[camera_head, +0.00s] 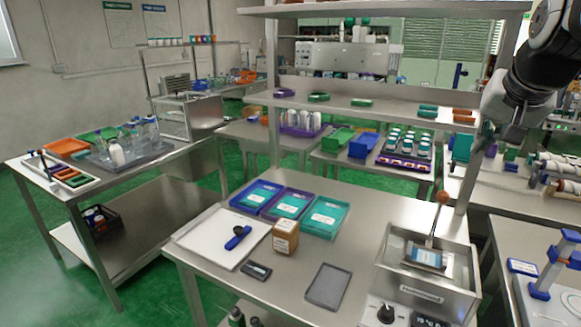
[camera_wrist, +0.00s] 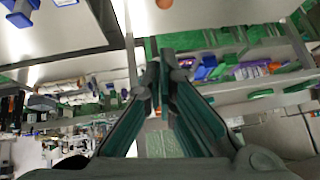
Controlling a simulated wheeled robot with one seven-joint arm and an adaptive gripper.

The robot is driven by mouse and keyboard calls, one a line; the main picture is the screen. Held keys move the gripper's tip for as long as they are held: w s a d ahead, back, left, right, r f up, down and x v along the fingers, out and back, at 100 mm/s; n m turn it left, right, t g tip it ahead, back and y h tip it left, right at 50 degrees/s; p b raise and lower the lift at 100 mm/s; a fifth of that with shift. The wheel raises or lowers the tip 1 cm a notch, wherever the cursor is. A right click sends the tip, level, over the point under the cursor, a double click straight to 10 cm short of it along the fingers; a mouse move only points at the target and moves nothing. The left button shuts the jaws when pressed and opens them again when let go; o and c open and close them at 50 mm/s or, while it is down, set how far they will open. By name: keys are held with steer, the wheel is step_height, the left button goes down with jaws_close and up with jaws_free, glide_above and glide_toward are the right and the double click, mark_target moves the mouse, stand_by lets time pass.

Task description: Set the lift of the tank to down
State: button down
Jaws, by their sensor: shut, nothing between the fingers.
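The metal tank (camera_head: 462,285) stands at the right end of the front bench, with a black knob (camera_head: 386,313) and a dark display (camera_head: 428,321) at its front. Its lift has a thin upright rod topped by an orange ball (camera_head: 442,197). A carrier with a blue-and-white pack (camera_head: 427,257) shows at the rod's foot, near the tank's top opening; its exact depth is unclear. My gripper (camera_head: 487,134) is shut and empty, above and to the right of the ball, apart from it. In the wrist view the closed fingers (camera_wrist: 163,72) show, and an orange round thing (camera_wrist: 164,3), likely the ball, is at the top edge.
A metal shelf post (camera_head: 470,175) stands close behind the tank, with shelves (camera_head: 395,110) above the bench. Left of the tank lie a grey plate (camera_head: 328,287), a brown box (camera_head: 285,238) and teal trays (camera_head: 325,217). A blue-and-white stand (camera_head: 550,268) is on the bench at right.

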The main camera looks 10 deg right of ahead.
steer(key=w, duration=0.1)
glide_above(448, 201)
steer(key=shift+w+d+f, duration=0.1)
steer(key=shift+d+f, duration=0.05)
steer(key=shift+f, duration=1.8)
steer(key=shift+w+d+f, duration=0.1)
steer(key=shift+f, duration=1.85)
steer(key=shift+w+d+f, duration=0.1)
steer(key=shift+d+f, duration=0.05)
steer(key=shift+f, duration=1.8)
step_height(448, 201, down, 6)
steer(key=b, duration=0.4)
steer(key=shift+w+r, duration=0.1)
steer(key=shift+r, duration=0.1)
steer(key=shift+f+b, duration=0.55)
steer(key=shift+f, duration=0.1)
steer(key=shift+s+f, duration=0.15)
steer(key=shift+s, duration=0.05)
